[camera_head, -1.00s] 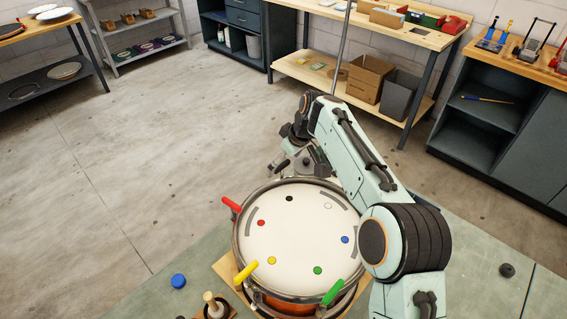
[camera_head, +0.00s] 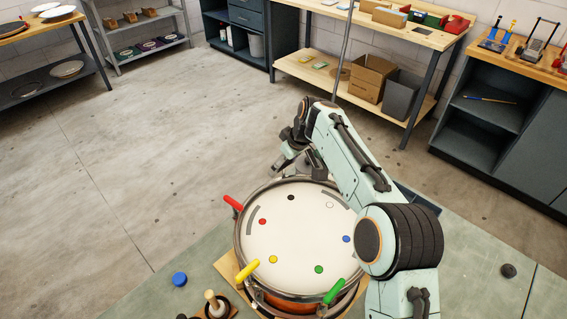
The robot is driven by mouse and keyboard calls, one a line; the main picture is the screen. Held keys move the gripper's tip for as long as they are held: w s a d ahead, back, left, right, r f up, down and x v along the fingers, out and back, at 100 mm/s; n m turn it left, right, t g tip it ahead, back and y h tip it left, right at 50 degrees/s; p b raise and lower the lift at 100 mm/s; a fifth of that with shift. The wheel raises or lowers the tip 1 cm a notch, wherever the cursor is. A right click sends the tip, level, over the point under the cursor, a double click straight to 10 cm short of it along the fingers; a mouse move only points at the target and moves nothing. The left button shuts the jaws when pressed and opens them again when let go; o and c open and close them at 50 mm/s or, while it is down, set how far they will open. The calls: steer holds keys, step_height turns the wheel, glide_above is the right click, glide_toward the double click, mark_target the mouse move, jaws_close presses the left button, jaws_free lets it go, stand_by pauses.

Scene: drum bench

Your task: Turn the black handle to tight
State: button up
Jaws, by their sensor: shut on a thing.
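The drum (camera_head: 290,235) has a white head with coloured dots near its rim. The black dot (camera_head: 291,197) is at the far edge, and the black handle by it is hard to make out behind and under my gripper. My gripper (camera_head: 283,167) is at the far rim beside that dot. Its jaws are shut on what I take to be the black handle. The fingertips are small and partly hidden, so the handle's exact angle cannot be told.
Red (camera_head: 233,203), yellow (camera_head: 247,270) and green (camera_head: 333,291) handles stick out around the rim. My arm covers the drum's right side. A blue disc (camera_head: 180,279) and a mallet-like wooden piece (camera_head: 212,302) lie at the front left of the bench.

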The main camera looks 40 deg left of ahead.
steer(key=shift+f, duration=0.1)
steer(key=m+t, duration=0.1)
steer(key=m, duration=0.1)
steer(key=m+t, duration=0.1)
steer(key=m, duration=0.2)
steer(key=shift+h, duration=0.3)
steer(key=m, duration=0.2)
steer(key=m+t+h, duration=0.1)
steer(key=m, duration=0.2)
steer(key=shift+f+t, duration=0.1)
steer(key=shift+t, duration=0.2)
steer(key=m+h, duration=0.1)
steer(key=m, duration=0.2)
steer(key=m+h, duration=0.1)
steer(key=m, duration=0.1)
steer(key=shift+m+t, duration=0.4)
steer(key=shift+m+h, duration=0.9)
steer(key=shift+m, duration=1.1)
steer(key=o, duration=1.2)
steer(key=shift+c, duration=0.2)
